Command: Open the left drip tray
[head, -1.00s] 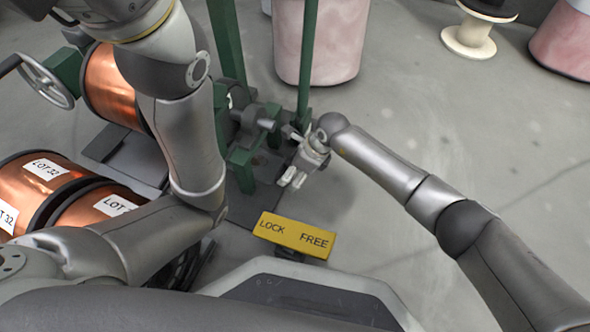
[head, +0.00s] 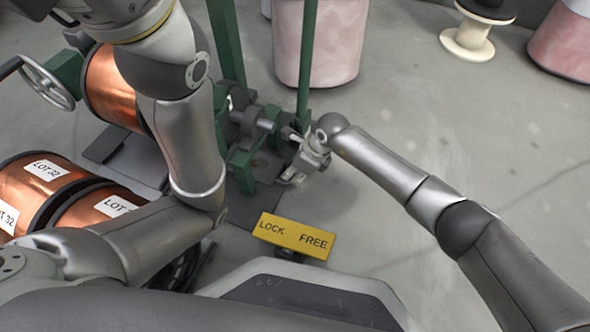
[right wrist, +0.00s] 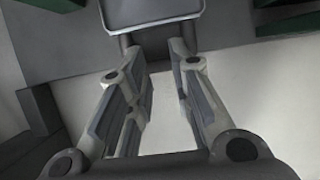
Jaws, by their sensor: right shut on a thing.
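A grey drip tray with a pale rim (right wrist: 155,15) shows at the top of the right wrist view, with a dark handle part (right wrist: 152,40) at its near side. My right gripper (right wrist: 152,50) is shut on that handle, one finger on each side. In the head view my right gripper (head: 286,179) is low beside the green stand's base. The tray is hard to make out there, and I cannot tell from the views whether it is the left one. My left arm reaches up and out of the head view; its gripper is not in view.
A green stand (head: 303,60) rises beside my right gripper. A yellow LOCK/FREE sign (head: 293,236) stands in front. Copper spools (head: 28,188) and a handwheel (head: 46,86) are at left. Pink-wrapped spools stand at the back. The floor at right is clear.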

